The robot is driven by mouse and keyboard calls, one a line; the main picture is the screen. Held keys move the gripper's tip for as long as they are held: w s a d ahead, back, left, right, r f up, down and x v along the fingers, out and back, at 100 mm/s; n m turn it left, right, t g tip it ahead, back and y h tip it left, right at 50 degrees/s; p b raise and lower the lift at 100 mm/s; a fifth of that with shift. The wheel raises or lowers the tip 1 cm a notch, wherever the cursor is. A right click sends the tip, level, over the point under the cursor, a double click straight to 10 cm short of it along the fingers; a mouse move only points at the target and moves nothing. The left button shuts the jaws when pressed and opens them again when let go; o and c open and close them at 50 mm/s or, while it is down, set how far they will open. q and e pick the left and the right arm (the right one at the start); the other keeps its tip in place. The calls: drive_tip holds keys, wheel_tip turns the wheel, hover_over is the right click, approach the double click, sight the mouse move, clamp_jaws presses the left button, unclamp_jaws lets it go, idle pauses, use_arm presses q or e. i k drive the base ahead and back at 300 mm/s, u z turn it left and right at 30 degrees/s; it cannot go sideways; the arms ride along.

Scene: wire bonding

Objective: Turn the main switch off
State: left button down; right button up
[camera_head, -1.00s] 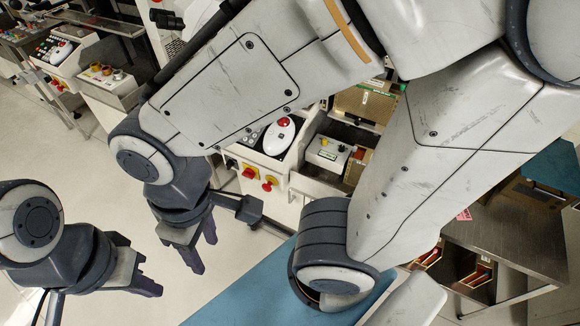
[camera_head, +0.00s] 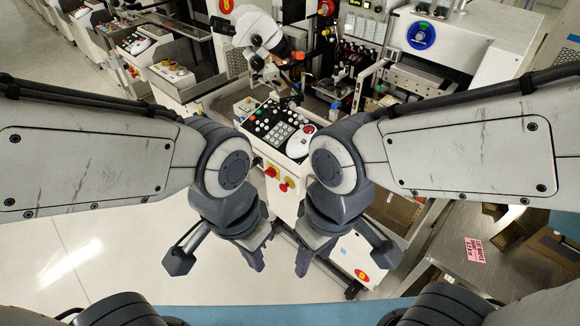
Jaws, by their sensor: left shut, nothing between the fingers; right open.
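Two red and yellow controls sit on the white front of the machine: a red-on-yellow one (camera_head: 270,171) at the left and a red-handled one (camera_head: 287,185) just right of it. Another red and yellow control (camera_head: 361,275) is lower on the white cabinet. I cannot tell for sure which is the main switch or how its handle is set. My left gripper (camera_head: 257,260) is shut and empty, below and left of the upper pair. My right gripper (camera_head: 303,262) is open and empty, below and right of them. Both point downward, apart from the controls.
A keypad panel (camera_head: 278,128) with a white mouse-like device (camera_head: 301,141) sits above the controls. A metal table (camera_head: 480,240) with a pink label is at right. A blue surface (camera_head: 220,313) lies along the bottom. Open floor (camera_head: 120,250) is at left.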

sight(271, 172)
drive_tip(key=z, duration=0.45)
drive_tip(key=i, duration=0.7)
drive_tip(key=u, duration=1.8)
